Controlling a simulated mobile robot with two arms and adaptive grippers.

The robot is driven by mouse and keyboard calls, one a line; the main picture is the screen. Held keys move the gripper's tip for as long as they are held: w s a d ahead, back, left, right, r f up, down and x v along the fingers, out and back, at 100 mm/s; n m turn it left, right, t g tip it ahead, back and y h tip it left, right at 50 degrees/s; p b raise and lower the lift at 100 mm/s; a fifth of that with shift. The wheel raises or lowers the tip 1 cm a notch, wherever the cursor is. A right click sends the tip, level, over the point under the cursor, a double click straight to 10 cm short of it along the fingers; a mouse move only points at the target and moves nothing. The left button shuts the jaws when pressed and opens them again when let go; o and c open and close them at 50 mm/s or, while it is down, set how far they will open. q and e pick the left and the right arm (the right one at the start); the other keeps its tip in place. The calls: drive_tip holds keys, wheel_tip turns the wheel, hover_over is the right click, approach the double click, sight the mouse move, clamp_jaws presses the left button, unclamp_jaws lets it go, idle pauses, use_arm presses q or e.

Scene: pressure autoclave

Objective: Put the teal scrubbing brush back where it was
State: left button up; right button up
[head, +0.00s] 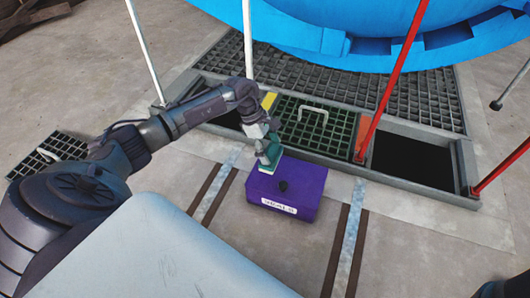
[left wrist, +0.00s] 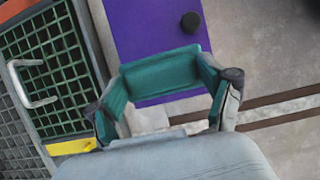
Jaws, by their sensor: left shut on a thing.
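The teal scrubbing brush (head: 269,155) is in my left gripper (head: 265,136), over the back left part of a purple box (head: 302,190). A pale strip shows along the brush's lower edge; I cannot tell whether it touches the box. In the left wrist view the teal brush (left wrist: 165,74) spans between the fingers of the left gripper (left wrist: 168,98), with the purple box (left wrist: 140,30) beyond it. The box has a black knob on top and a white label on its front.
Behind the box is a grey-framed floor pit with a green grate (head: 314,124), its pale handle, and a dark open bay (head: 412,160) at right. Red posts (head: 392,80) and white posts stand around it. A big blue vessel (head: 380,30) is above.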

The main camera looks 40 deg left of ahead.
use_arm(q)
drive_tip(key=shift+s+a+f, duration=0.2)
drive_tip(key=shift+a+f, duration=0.3)
drive_tip(key=shift+a, duration=0.25)
wheel_tip(320, 180, down, 4)
drive_tip(key=b, duration=0.4)
drive_tip(key=shift+r, duration=0.1)
drive_tip(key=o, duration=1)
